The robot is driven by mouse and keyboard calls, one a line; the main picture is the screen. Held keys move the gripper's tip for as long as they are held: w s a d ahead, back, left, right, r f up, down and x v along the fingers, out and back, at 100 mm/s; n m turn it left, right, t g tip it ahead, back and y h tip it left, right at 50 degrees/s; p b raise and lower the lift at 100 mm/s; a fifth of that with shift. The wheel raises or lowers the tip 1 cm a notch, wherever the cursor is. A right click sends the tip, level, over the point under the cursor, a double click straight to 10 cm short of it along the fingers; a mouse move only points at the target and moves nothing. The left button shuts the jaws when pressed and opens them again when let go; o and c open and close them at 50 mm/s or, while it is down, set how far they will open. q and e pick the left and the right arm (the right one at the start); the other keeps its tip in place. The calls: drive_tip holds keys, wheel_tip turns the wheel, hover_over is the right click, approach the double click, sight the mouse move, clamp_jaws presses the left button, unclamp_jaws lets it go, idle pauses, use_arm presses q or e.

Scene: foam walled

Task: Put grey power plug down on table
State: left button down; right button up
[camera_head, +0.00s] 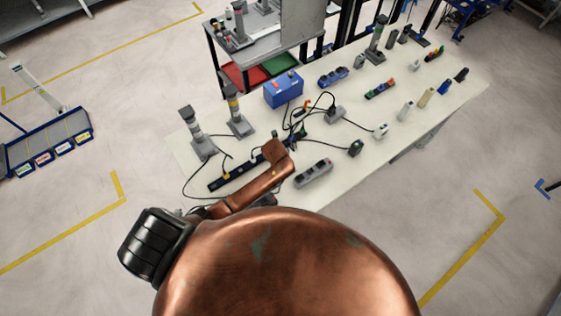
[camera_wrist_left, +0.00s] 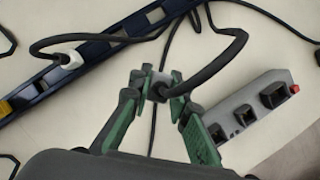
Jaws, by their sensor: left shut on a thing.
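In the left wrist view, my left gripper (camera_wrist_left: 161,88) has green fingers shut on a grey power plug (camera_wrist_left: 160,76). A black cable runs from the plug and loops up to the right. The plug is over the pale table (camera_wrist_left: 285,50), between a long dark blue power strip (camera_wrist_left: 95,50) and a grey power strip (camera_wrist_left: 245,118). I cannot tell whether it touches the table. In the head view, my copper-coloured left arm reaches over the near edge of the table (camera_head: 410,135) and hides most of the gripper and plug. My right gripper is not in view.
The grey strip (camera_head: 313,173) and dark strip (camera_head: 237,174) lie near my arm. Loose black cables surround the gripper. A blue box (camera_head: 283,89) and two grey lamp towers (camera_head: 235,112) stand beyond. Several plugs and small items line the right side, with bare table between.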

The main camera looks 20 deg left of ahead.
use_arm(q)
drive_tip(key=shift+w+d+f, duration=0.15)
drive_tip(key=shift+w+f, duration=0.1)
drive_tip(key=shift+f, duration=1.6)
drive_tip(key=c, duration=1.8)
unclamp_jaws()
drive_tip(key=v, duration=1.2)
drive_tip(key=shift+p, duration=0.4)
